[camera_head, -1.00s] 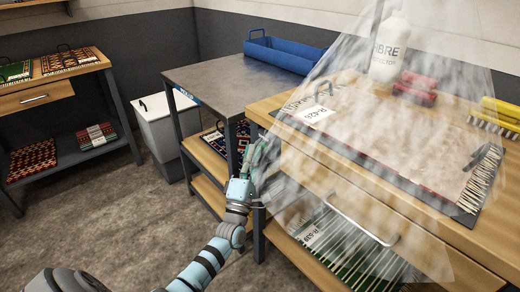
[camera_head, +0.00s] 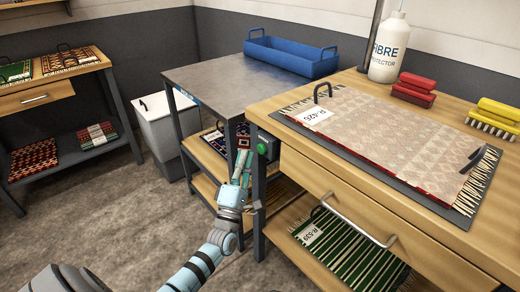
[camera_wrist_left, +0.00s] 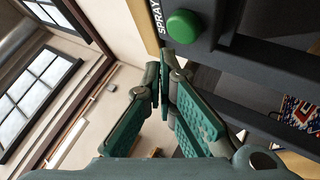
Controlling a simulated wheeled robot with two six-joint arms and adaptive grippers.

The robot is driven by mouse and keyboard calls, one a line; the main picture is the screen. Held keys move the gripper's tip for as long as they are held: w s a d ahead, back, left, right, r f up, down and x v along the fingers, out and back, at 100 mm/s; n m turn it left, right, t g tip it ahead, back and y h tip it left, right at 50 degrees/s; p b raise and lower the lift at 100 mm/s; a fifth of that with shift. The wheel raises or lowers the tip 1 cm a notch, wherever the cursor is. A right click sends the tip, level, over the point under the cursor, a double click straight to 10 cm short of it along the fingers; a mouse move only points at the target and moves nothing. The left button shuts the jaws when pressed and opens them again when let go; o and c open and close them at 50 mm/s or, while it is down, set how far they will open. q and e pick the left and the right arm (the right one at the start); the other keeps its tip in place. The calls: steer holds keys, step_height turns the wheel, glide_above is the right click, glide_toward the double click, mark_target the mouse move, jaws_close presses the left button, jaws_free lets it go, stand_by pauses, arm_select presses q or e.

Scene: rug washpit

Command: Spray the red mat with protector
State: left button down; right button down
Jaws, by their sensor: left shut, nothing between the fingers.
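The red mat (camera_head: 395,135) lies flat on a dark grey board on the wooden bench. Its top looks pale and pinkish, with red at its edges, fringed ends and a white tag (camera_head: 314,115). A green button (camera_head: 262,149) sits on a dark box at the bench's left front post. In the left wrist view the green button (camera_wrist_left: 184,27) is beside the word SPRAY. My left gripper (camera_head: 243,157) is shut and empty, just left of the button and apart from it. Its fingers (camera_wrist_left: 163,75) also show in the wrist view. My right gripper is out of view.
A white protector bottle (camera_head: 389,48), red brushes (camera_head: 413,90) and yellow brushes (camera_head: 496,117) stand along the bench's back. A blue tray (camera_head: 290,55) sits on the grey side table (camera_head: 215,81). A green striped mat (camera_head: 345,252) lies on the shelf below.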

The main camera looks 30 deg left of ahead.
arm_select(q)
steer(key=s, duration=0.2)
steer(key=s+a+p, duration=0.1)
steer(key=s, duration=0.1)
steer(key=shift+a+p, duration=0.1)
steer(key=shift+p, duration=0.2)
